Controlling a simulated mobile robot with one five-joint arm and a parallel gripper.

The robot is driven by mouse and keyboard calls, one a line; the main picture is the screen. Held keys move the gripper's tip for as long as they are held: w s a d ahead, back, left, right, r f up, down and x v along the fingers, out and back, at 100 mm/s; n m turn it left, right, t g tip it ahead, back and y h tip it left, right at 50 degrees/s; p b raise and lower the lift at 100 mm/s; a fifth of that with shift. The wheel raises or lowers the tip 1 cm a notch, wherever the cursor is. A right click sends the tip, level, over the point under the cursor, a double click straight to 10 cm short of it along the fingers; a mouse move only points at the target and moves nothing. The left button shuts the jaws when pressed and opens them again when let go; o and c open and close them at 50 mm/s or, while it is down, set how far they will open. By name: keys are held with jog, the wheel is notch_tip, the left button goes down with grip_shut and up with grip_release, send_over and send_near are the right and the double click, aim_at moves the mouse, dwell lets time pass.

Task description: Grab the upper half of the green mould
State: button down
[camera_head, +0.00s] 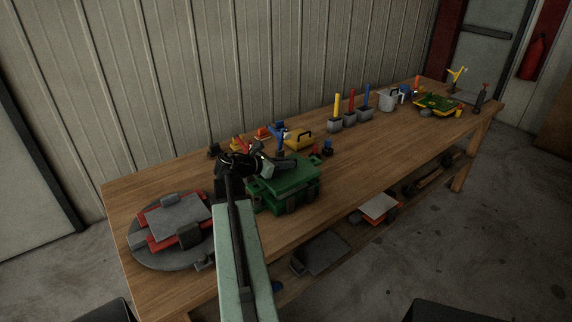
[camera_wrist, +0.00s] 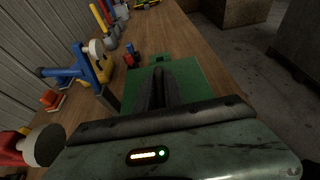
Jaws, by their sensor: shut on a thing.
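The green mould (camera_head: 287,186) sits on the wooden workbench, right of my arm in the head view. Its flat green top also shows in the wrist view (camera_wrist: 196,88). My gripper (camera_head: 257,163) is at the mould's upper left side in the head view. In the wrist view my dark fingers (camera_wrist: 160,85) are close together over the green top, shut on part of the mould. The gripped part is hidden behind the fingers. I cannot tell whether the upper half is apart from the lower half.
A round grey plate (camera_head: 150,258) with red and grey parts lies at the bench's left end. A yellow-handled block (camera_head: 298,140), a blue clamp (camera_head: 279,138) and several grey cups with coloured sticks (camera_head: 349,120) stand behind the mould. The bench front right of the mould is clear.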

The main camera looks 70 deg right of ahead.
notch_tip(320, 180, up, 14)
jog(key=p, duration=1.2)
